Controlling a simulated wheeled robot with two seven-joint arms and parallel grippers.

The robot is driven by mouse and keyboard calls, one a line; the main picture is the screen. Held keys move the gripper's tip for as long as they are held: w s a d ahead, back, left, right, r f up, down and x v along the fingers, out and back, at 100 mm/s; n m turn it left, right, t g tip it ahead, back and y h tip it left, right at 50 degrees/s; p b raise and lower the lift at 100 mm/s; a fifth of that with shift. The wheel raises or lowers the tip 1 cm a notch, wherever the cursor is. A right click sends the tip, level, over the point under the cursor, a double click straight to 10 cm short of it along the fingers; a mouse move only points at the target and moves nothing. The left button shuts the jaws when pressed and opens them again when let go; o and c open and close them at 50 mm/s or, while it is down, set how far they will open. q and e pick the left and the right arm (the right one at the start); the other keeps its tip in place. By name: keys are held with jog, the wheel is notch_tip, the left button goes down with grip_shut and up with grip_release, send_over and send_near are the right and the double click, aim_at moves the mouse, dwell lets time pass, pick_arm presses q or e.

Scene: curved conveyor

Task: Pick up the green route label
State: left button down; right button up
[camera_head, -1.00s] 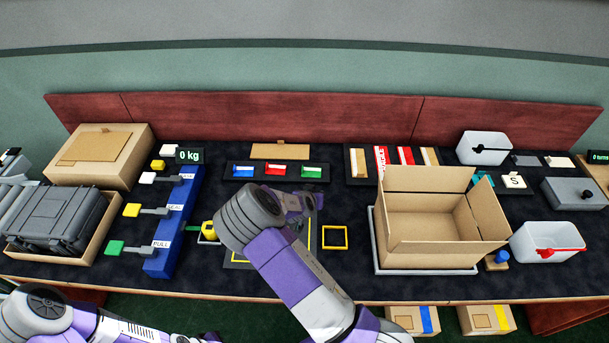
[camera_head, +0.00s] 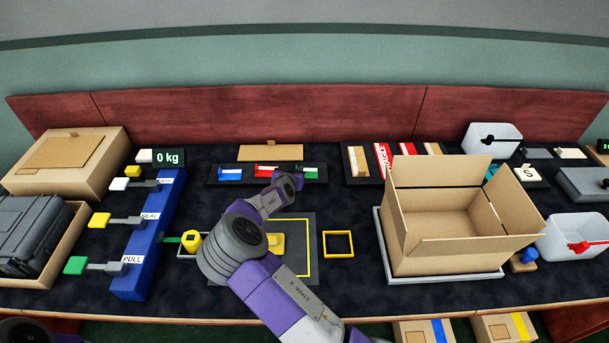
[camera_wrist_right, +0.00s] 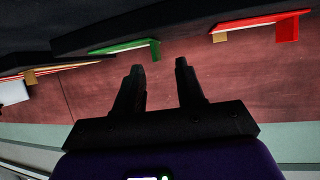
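The green route label (camera_head: 308,173) lies at the right end of a black rack (camera_head: 219,175), beside a red and a blue label. My right gripper (camera_head: 296,180) is just left of and in front of the green label, partly hidden by its own wrist. In the right wrist view, the gripper (camera_wrist_right: 160,68) has its two dark fingers apart with nothing between them. The green label (camera_wrist_right: 125,46) shows there beyond the fingertips, up and to the left, apart from them. My left gripper is out of view.
The red label (camera_head: 266,170) and blue label (camera_head: 230,173) share the rack. A cardboard strip (camera_head: 270,152) lies behind it. A blue lever block (camera_head: 150,235) stands left, and an open carton (camera_head: 450,247) on a tray stands right. The red back wall (camera_head: 260,115) rises behind.

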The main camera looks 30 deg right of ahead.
aim_at(307, 170)
jog(key=shift+b+x, duration=0.3)
jog(key=shift+x, duration=1.3)
jog(key=shift+s, duration=0.1)
grip_shut()
